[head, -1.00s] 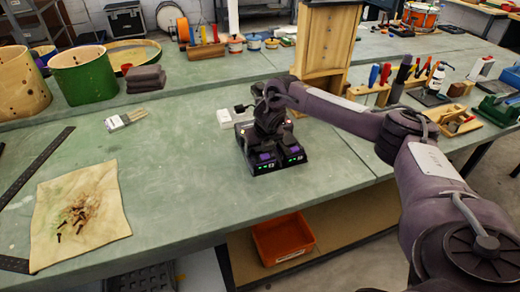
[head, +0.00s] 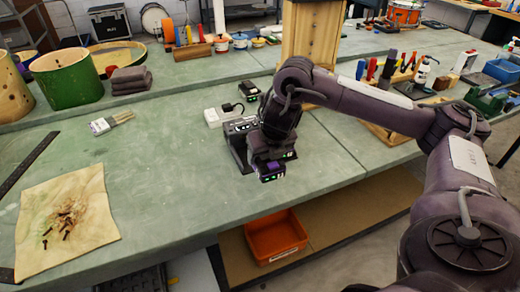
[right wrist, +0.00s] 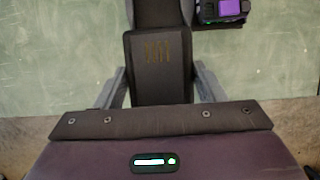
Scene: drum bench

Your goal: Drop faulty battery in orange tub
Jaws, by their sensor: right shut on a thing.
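My right gripper (head: 272,158) is shut on a dark battery (head: 271,176) with a purple latch and green lights. It holds the battery in front of the dark charger (head: 240,145) on the bench. In the right wrist view, the held battery (right wrist: 158,60) sits between the two grey fingers. Another battery (right wrist: 223,10) with a purple latch shows at the top right there. In the head view my arm and gripper hide much of the charger. The orange tub (head: 277,238) stands on the shelf below the bench's front edge. My left gripper is out of view.
Another dark battery (head: 249,90) with a green light lies behind the white power strip (head: 222,115). A wooden post stands behind my arm. A cloth with screws (head: 65,218) lies at left. Between cloth and charger the bench is clear.

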